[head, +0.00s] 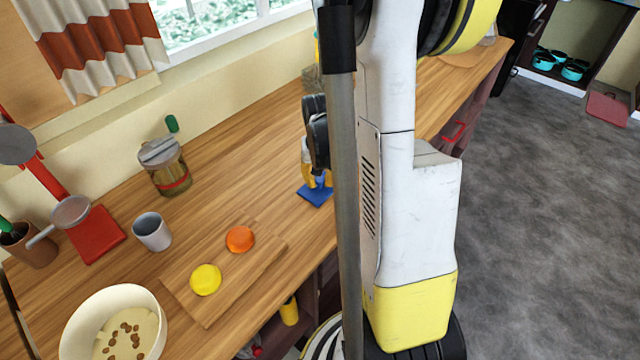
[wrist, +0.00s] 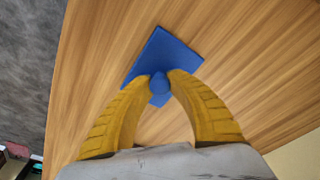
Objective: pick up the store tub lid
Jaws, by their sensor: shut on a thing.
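The store tub lid is a flat blue square with a round knob on top. In the wrist view the lid (wrist: 165,55) lies at or just above the wooden counter, with its knob between my yellow fingertips. My gripper (wrist: 161,84) is shut on the knob. In the head view the lid (head: 314,195) shows beside my column, and my gripper (head: 318,178) is above it, partly hidden by the column. I cannot tell whether the lid touches the counter.
A cutting board (head: 215,295) bears a yellow piece (head: 205,279) and an orange piece (head: 240,239). A grey cup (head: 152,232), a jar (head: 168,175) and a cream bowl (head: 75,325) stand on the counter (head: 235,160) to the left. Bare counter lies between the jar and the lid.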

